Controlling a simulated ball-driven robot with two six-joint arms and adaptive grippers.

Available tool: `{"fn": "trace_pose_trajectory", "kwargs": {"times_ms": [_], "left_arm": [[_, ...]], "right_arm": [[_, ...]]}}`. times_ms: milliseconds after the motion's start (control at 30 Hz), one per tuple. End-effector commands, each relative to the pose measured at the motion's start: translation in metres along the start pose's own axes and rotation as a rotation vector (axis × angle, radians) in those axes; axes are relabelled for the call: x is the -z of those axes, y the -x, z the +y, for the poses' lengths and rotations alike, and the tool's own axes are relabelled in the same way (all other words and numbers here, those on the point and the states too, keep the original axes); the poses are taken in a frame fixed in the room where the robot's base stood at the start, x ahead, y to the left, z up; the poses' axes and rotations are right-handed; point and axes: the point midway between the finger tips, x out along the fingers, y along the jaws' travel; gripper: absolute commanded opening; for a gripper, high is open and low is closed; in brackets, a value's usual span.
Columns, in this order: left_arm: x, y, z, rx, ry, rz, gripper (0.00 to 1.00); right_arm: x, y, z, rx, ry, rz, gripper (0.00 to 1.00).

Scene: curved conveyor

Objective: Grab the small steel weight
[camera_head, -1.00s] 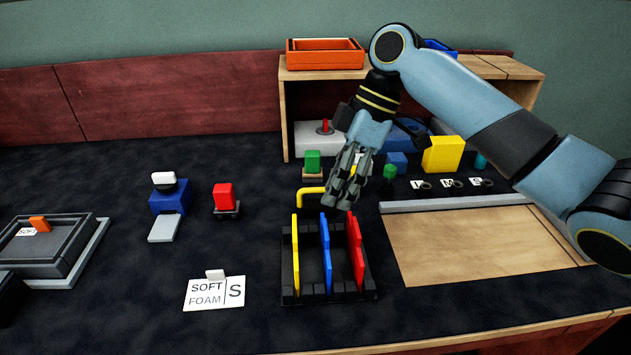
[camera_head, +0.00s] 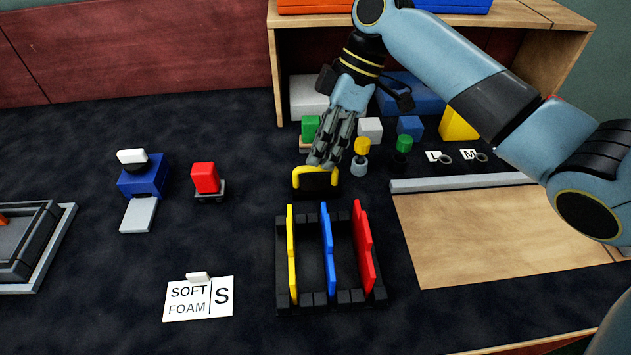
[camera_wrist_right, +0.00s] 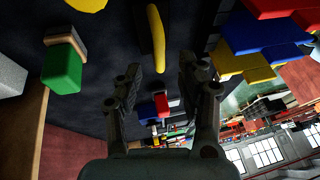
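I cannot tell for certain which object is the small steel weight. A small grey cylinder with a yellow top (camera_head: 360,158) stands just right of my right gripper's fingers. Small dark ring-shaped pieces (camera_head: 445,161) lie beside cards marked L and M; the arm hides the area farther right. My right gripper (camera_head: 325,161) points down just behind a yellow handle (camera_head: 315,172) on a black base. In the wrist view the right gripper's fingers (camera_wrist_right: 160,85) are apart, with nothing held, and a yellow curved bar (camera_wrist_right: 156,35) shows beyond them. My left gripper is out of view.
A black rack (camera_head: 345,297) with yellow, blue and red plates stands in front. Green, white and blue blocks crowd under the wooden shelf (camera_head: 273,75). A wooden board (camera_head: 480,235) lies right. A blue stand (camera_head: 140,182) and red block (camera_head: 205,178) are left. Dark table between is mostly clear.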

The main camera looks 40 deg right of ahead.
Motion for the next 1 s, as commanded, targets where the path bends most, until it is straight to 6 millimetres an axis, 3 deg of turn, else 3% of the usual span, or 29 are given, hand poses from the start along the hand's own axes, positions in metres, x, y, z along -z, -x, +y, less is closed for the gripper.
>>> {"fn": "trace_pose_trajectory", "kwargs": {"times_ms": [300,533,833,1000], "left_arm": [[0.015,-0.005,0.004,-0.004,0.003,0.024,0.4],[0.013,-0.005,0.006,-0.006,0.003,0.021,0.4],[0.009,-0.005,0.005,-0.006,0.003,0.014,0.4],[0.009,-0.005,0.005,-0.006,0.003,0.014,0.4]], "right_arm": [[-0.006,-0.046,0.001,0.004,-0.001,0.001,0.39],[-0.005,-0.048,0.001,0.001,0.0,0.0,0.39],[-0.005,-0.047,0.001,0.001,0.0,0.0,0.0],[-0.005,-0.047,0.001,0.001,0.0,0.0,0.0]]}}
